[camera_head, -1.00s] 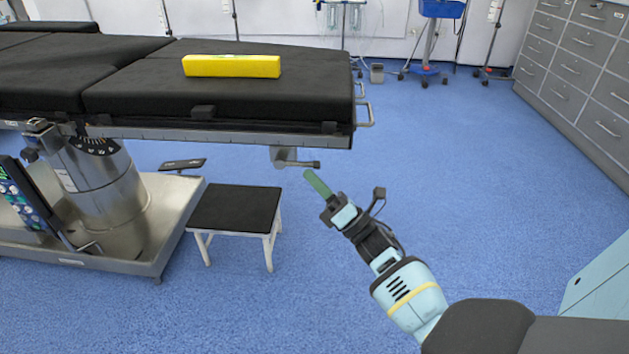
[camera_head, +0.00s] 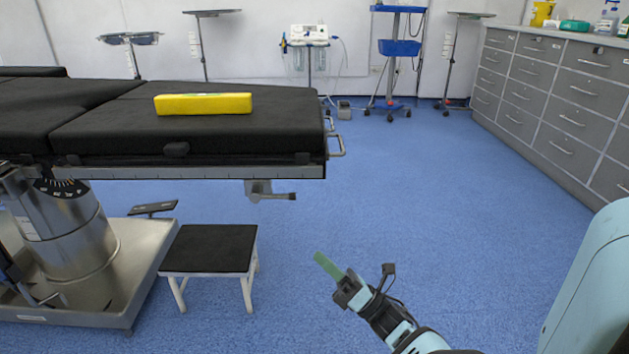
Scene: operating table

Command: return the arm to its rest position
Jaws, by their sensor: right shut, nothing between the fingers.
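My right gripper (camera_head: 328,266) has green fingers that are shut with nothing between them. It is at the lower middle of the head view, over the blue floor, right of the black step stool and apart from it. My right arm (camera_head: 382,315) runs from it to the bottom edge. My left gripper does not show. A yellow box-shaped block (camera_head: 203,104) lies on the black operating table (camera_head: 280,134), well away from the gripper.
The step stool (camera_head: 209,248) stands beside the table's metal base (camera_head: 140,250). Grey drawer cabinets (camera_head: 550,98) line the right wall. A wheeled stand (camera_head: 390,75) is at the back. The floor between table and cabinets is clear.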

